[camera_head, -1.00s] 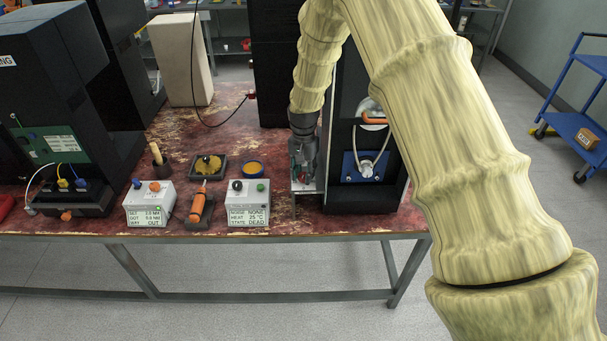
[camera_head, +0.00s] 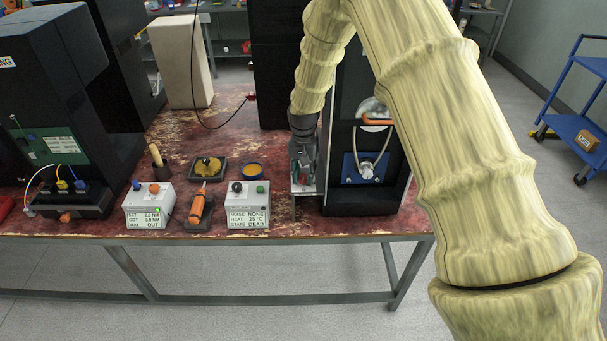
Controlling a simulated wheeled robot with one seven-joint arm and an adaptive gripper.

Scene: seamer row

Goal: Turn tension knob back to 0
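My gripper (camera_head: 303,170) points down at the left side of the tall black machine (camera_head: 362,200), over the red worktop. Its fingers are small and dark here, and I cannot tell whether they are open or shut. A small whitish and red part (camera_head: 304,187) shows around and below the fingertips; I cannot tell whether they touch it. No knob marked as tension can be made out, and no 0 mark is readable. The area at the fingertips is partly hidden by the gripper. The machine's front carries a blue plate (camera_head: 351,172) with a pale looped hose and an orange bar (camera_head: 377,122).
The red worktop (camera_head: 225,117) holds a grey display box (camera_head: 149,195), an orange screwdriver (camera_head: 197,207) on a dark stand, and another display box (camera_head: 247,195) reading STATE DEAD. Black machines stand at left. A blue cart (camera_head: 578,125) stands at right.

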